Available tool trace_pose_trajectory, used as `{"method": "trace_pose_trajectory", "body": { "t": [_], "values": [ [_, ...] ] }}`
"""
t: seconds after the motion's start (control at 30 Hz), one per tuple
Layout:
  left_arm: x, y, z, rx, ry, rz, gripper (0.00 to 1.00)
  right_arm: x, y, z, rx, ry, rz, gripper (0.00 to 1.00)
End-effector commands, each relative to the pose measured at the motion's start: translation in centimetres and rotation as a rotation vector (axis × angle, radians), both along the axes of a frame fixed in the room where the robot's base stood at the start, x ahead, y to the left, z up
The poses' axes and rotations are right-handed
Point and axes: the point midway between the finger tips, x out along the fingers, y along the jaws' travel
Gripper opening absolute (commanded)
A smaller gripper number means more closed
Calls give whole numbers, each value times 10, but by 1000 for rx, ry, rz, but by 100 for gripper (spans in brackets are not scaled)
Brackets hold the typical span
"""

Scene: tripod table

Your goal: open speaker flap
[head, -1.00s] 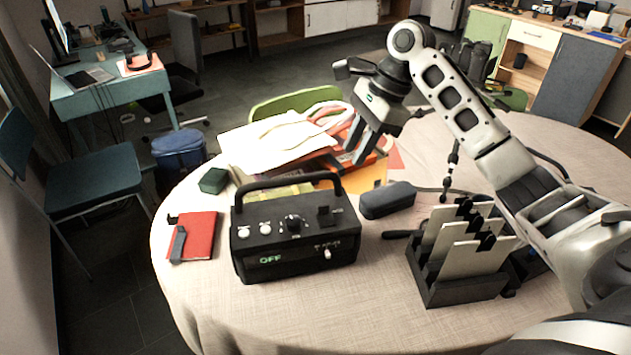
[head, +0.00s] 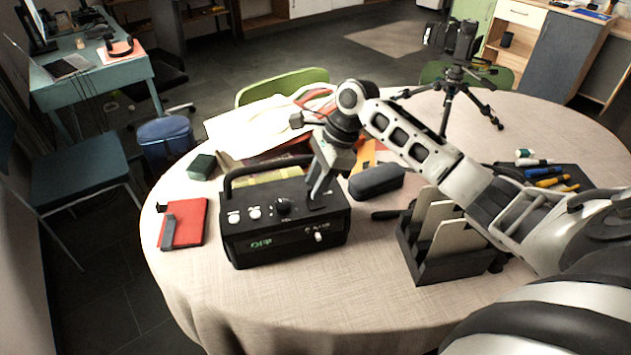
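The black speaker (head: 262,242) stands upright on the round table, with a carry handle, two white buttons, a dark knob and a green display on its front. My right gripper (head: 317,194) points down at the right part of the speaker's top. Its fingertips are at or just above the surface where the small dark flap is, and they hide most of it. I cannot tell whether they touch it, how far the flap is raised, or whether the fingers are apart. My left gripper is not in view.
A dark case (head: 377,181) lies right of the speaker, and a black rack (head: 440,266) holding pale panels stands further right. A red notebook (head: 190,225) and a green box (head: 201,166) lie to the left. Papers and books lie behind. A tripod (head: 452,105) stands at the back.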

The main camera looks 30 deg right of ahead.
Motion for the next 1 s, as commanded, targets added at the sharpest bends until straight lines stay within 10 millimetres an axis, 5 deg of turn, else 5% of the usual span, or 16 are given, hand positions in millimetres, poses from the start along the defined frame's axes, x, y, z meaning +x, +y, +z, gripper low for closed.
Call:
{"method": "trace_pose_trajectory", "body": {
  "t": [0.37, 0.5, 1.0],
  "values": [
    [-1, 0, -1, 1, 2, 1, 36, 1, 3, -7, 0, 0, 1, 29],
    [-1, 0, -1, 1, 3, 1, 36, 1, 2, -6, 0, 0, 1, 0],
    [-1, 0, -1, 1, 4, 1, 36, -3, 4, -4, -24, -76, 2, 0]
  ]
}}
